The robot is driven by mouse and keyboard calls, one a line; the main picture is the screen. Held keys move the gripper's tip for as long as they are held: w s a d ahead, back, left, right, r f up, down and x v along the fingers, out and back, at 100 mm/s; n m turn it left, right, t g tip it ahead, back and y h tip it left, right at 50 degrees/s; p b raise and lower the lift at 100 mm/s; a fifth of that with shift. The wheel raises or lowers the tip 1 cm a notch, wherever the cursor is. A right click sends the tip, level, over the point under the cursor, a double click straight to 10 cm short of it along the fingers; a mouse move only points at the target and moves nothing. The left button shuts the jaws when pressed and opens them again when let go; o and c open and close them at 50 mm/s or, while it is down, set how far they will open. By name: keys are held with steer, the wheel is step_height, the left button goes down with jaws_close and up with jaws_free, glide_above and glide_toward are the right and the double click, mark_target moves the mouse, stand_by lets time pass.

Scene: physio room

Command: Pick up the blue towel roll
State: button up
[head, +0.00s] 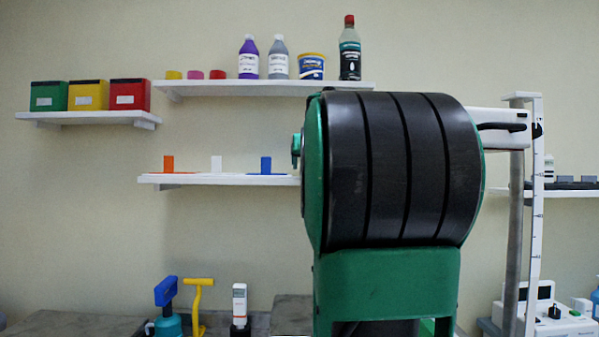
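I see no clear blue towel roll in the head view. A small upright blue piece (266,164) on a flat blue base stands at the right of the middle shelf, beside a white one (216,163) and an orange one (168,163). I cannot tell whether any roll lies behind the large black ribbed drum form in a green housing, which fills the centre close to the camera. My gripper is not in view.
The middle shelf (190,179) hangs below an upper shelf (240,89) with bottles and a tub. A left shelf (60,116) holds green, yellow and red boxes. Blue and yellow handled items and a white bottle (239,301) stand low. A height scale (535,210) is at right.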

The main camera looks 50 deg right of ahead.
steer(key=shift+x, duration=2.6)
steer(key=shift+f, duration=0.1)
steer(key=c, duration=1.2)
